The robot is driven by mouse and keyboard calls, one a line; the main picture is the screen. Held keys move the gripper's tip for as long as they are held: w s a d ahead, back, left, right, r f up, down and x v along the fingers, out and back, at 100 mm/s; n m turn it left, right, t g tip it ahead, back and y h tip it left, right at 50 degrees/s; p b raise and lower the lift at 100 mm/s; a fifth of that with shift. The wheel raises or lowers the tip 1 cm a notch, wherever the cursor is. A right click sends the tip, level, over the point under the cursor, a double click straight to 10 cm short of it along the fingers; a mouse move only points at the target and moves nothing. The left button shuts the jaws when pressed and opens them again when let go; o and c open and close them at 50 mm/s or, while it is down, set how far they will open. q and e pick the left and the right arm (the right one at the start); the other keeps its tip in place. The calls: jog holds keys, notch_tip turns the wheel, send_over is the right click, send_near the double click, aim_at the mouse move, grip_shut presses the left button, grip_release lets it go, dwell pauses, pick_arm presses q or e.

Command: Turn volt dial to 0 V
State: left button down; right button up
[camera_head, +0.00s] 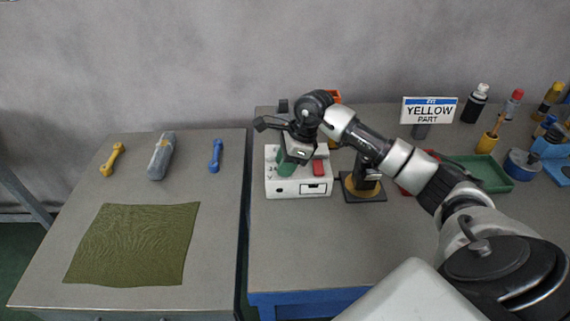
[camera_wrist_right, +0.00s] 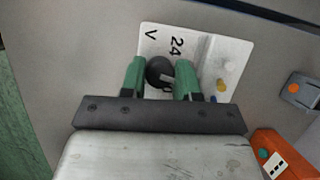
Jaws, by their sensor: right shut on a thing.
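The white power unit (camera_head: 299,187) stands on the right table, below my right gripper. In the right wrist view its white panel (camera_wrist_right: 207,55) shows the markings "V" and "24" and several small coloured knobs or lamps. The dark round volt dial (camera_wrist_right: 158,71) sits between the green fingers of my right gripper (camera_wrist_right: 160,78), which is shut on it. In the head view the right gripper (camera_head: 288,164) hides the dial. My left gripper is not in view.
A black stand (camera_head: 364,190) is close to the unit's right. The left table holds an olive cloth (camera_head: 133,244) and tools. The right table's front is clear.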

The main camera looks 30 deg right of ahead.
jog(key=m+t+b, duration=0.1)
jog(key=m, duration=0.1)
jog(key=m+h+b, duration=0.1)
jog(key=m, duration=0.2)
jog(key=shift+t, duration=0.4)
jog(key=shift+a+m+t+h+b, duration=0.15)
jog(key=shift+m+h+b, duration=0.3)
jog(key=shift+m, duration=0.7)
jog(key=shift+d+m+t+h+b, duration=0.15)
jog(key=shift+m+h+b, duration=0.3)
jog(key=shift+m, duration=0.7)
jog(key=shift+a, duration=0.1)
jog(key=o, duration=0.9)
jog(key=shift+s+r, duration=0.1)
jog(key=v, duration=1)
jog(key=shift+s+r+b, duration=0.15)
jog(key=shift+r+b, duration=0.2)
